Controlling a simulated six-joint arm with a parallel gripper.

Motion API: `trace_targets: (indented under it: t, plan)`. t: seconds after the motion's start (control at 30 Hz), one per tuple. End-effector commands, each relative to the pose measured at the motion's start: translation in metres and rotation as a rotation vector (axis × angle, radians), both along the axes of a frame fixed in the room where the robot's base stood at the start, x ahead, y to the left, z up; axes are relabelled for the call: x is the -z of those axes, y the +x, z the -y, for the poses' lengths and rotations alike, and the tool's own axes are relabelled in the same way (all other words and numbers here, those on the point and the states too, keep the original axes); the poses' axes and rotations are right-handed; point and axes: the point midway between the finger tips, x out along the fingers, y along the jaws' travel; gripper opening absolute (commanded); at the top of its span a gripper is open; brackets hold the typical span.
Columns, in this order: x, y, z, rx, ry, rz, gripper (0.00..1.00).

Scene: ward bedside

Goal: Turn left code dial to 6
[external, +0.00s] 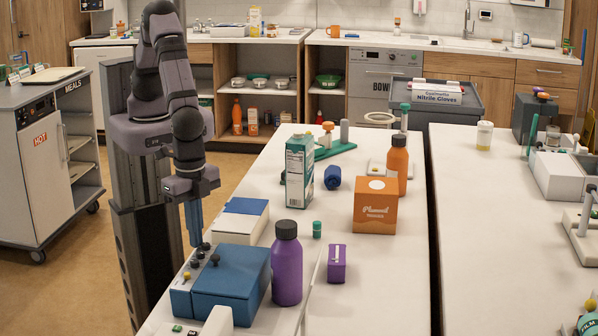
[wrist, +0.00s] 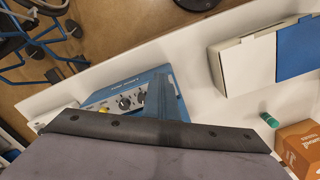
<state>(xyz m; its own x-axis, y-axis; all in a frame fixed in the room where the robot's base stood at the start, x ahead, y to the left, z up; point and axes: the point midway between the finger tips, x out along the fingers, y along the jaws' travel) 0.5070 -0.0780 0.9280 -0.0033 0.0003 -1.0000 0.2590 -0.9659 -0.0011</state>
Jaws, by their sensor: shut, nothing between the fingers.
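A blue lock box (external: 232,284) stands at the near left end of the white table, with several dark knobs and a yellow button (external: 186,275) on its panel side. In the wrist view, its blue panel (wrist: 110,94) shows two black dials with pale marks, the left dial (wrist: 124,102) and one to its right (wrist: 140,98). The numbers are too small to read. My gripper (external: 195,243) points down with its blue fingers shut and empty, just above the knobs. In the wrist view, the fingers (wrist: 161,85) hide the panel's right part. I cannot tell whether they touch a knob.
A white box with a blue lid part (external: 240,220) stands just behind the blue box. A purple bottle (external: 287,270) stands close to its right. A small green-capped vial (external: 317,229), a purple box (external: 337,264) and an orange box (external: 375,208) stand farther right.

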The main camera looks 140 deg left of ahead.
Motion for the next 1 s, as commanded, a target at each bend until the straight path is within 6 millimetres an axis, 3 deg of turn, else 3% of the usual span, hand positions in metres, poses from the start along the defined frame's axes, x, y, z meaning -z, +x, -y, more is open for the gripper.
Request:
trace_targets:
  t: [1.0]
  plan:
    - [-0.002, -0.003, -0.012, 0.000, 0.001, 0.011, 0.00]
